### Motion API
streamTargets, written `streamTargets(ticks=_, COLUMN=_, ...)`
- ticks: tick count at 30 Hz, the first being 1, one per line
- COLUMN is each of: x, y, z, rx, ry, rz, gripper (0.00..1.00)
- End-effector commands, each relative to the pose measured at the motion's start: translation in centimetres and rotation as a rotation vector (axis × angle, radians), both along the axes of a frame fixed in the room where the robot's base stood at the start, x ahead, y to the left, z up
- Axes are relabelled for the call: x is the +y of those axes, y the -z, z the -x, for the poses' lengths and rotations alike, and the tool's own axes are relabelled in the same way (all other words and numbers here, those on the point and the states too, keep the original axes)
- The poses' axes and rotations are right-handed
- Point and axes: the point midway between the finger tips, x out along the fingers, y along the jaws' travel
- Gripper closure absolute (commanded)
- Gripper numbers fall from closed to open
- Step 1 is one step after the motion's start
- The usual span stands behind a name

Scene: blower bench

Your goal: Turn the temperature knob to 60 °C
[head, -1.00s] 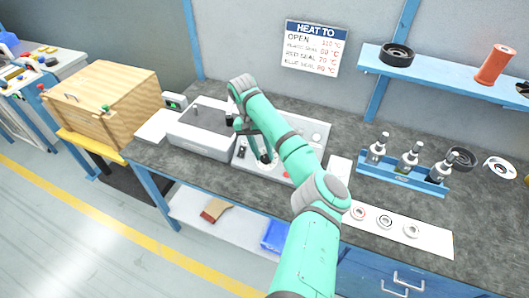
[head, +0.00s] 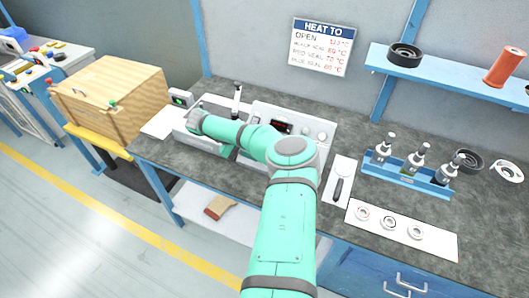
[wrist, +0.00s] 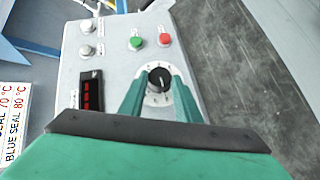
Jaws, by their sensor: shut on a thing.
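The temperature knob (wrist: 158,80) is black with a pale pointer mark and sits on a round white dial, in the middle of the wrist view. My gripper (wrist: 160,88) has its two green fingers on either side of the knob, shut on it. In the head view my arm hides the knob and the fingers. The grey control panel (head: 322,118) stands on the bench behind my arm. Its dark display (wrist: 91,92) has red digits too blurred to read; it also shows in the head view (head: 282,127).
A green button (wrist: 136,43) and a red button (wrist: 165,39) are close to the knob. Grey knobs (wrist: 87,50) lie further off. A blue bottle rack (head: 405,177) and a white mat with rings (head: 440,240) stand to the right. A HEAT TO sign (head: 321,47) hangs behind.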

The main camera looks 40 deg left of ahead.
Motion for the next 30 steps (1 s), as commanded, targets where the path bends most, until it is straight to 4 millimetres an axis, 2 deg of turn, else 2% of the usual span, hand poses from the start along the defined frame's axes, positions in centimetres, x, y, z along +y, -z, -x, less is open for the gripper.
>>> streamTargets(ticks=16, x=-0.5, y=0.8, z=0.6, rx=-0.086, ry=-0.35, rz=0.348, gripper=0.92)
streamTargets(ticks=30, x=-0.7, y=1.1, z=0.9, rx=-0.125, ry=-0.517, rz=0.511, gripper=0.92)
